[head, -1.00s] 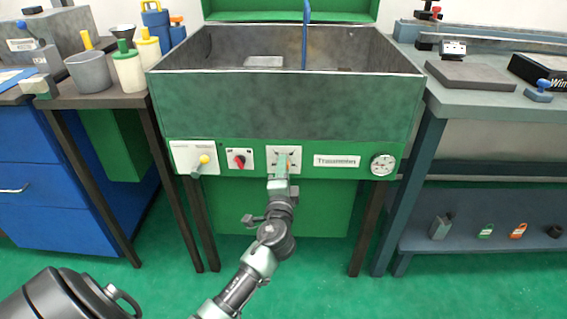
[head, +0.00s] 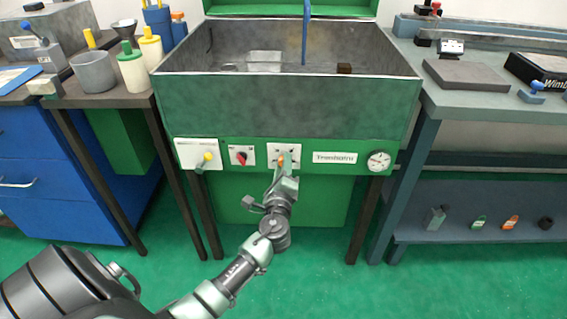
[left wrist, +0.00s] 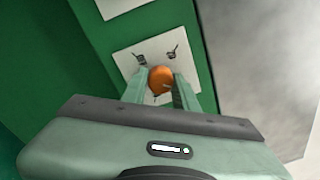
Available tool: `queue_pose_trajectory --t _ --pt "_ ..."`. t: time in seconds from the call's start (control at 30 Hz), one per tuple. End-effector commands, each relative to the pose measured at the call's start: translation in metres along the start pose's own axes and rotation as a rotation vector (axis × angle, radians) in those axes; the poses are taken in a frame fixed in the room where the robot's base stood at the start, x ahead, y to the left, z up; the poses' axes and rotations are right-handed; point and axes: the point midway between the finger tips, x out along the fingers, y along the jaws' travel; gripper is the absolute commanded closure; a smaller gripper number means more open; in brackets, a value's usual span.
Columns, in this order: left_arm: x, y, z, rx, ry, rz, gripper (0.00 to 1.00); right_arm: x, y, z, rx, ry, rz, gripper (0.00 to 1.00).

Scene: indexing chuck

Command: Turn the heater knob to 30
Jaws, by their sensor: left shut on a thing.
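The heater knob is orange and round on a white dial plate (head: 273,152) in the front panel of the green washing tank. In the left wrist view the orange knob (left wrist: 160,79) sits between the two fingers of my left gripper (left wrist: 161,92), which is shut on it. In the head view my left gripper (head: 283,165) reaches the plate from below and covers most of the knob. Dark marks show on the plate around the knob, but their numbers are too small to read. My right gripper is not in view.
On the same panel are a red switch (head: 241,157), a lever with a yellow ball (head: 207,158) and a round gauge (head: 379,161). The open tank (head: 290,108) stands above. Benches flank it left and right. The green floor in front is clear.

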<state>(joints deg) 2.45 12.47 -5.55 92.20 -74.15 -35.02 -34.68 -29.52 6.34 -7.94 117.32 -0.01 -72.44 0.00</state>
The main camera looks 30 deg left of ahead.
Motion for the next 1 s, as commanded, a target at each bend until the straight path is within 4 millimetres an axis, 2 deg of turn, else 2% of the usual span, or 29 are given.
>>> queue_pose_trajectory --t 0.5,0.53,0.6,0.87,1.0 --pt "-0.0009 0.0019 -0.0018 0.018 0.004 0.003 1.0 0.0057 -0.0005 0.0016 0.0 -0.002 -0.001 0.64" --pt "-0.0009 0.0018 -0.0018 0.018 0.004 0.003 0.66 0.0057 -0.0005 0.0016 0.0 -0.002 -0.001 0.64" --pt "-0.0008 0.0016 -0.0016 0.018 0.004 0.003 0.5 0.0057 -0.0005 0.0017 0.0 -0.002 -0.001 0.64" --pt "-0.0004 0.0005 -0.0007 0.017 0.002 0.001 0.5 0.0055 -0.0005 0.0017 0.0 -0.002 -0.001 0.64" --pt "-0.0077 0.0009 -0.0011 0.017 0.003 0.002 0.5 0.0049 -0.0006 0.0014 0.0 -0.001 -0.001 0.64"
